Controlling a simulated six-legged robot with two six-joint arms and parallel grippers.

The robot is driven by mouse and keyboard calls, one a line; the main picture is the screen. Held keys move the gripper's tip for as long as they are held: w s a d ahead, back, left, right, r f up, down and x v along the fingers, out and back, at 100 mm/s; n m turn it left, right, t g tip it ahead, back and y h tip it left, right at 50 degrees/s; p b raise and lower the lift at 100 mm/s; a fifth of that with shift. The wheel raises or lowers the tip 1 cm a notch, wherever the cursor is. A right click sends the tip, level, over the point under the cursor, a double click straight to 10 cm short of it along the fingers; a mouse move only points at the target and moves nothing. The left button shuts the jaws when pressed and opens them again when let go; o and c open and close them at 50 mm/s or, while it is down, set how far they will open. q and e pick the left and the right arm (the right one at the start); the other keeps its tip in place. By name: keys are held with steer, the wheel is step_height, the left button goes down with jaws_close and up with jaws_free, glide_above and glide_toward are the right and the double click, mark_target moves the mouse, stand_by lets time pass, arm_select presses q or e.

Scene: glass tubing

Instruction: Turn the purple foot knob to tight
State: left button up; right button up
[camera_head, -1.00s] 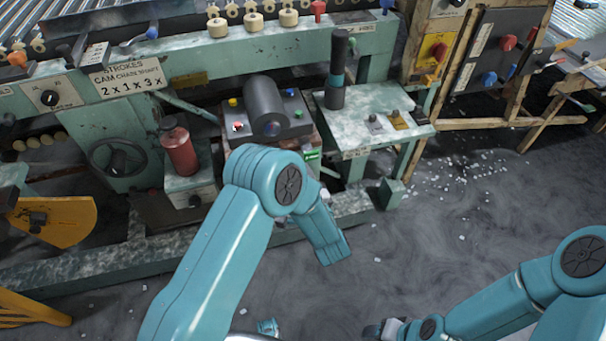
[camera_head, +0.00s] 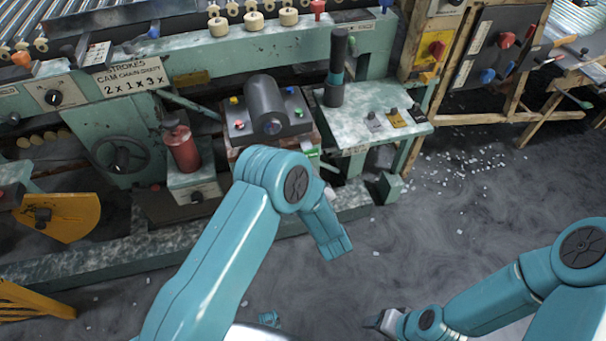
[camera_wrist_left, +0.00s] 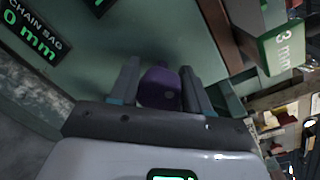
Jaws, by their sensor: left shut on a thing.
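The purple foot knob (camera_wrist_left: 160,88) is in the middle of the left wrist view, in front of a green panel. My left gripper (camera_wrist_left: 163,78) has a finger on each side of it and is shut on it. Any mark showing how far the knob is turned cannot be made out. In the head view the knob and my left gripper are hidden, and my left arm (camera_head: 230,240) covers the area in front of the machine. My right gripper (camera_head: 383,322) is low in the head view, above the floor, away from the machine; its fingers are too small to read.
Green "0 mm" label (camera_wrist_left: 30,33) and "3 mm" block (camera_wrist_left: 282,48) flank the knob in the left wrist view. The machine has a red bottle (camera_head: 182,150), a dark cylinder (camera_head: 265,105) and a small lever table (camera_head: 360,125). The floor (camera_head: 430,240) at right is mostly open.

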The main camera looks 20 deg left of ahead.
arm_select(q)
steer(key=shift+r, duration=0.1)
steer(key=o, duration=1)
steer(key=shift+o, duration=0.2)
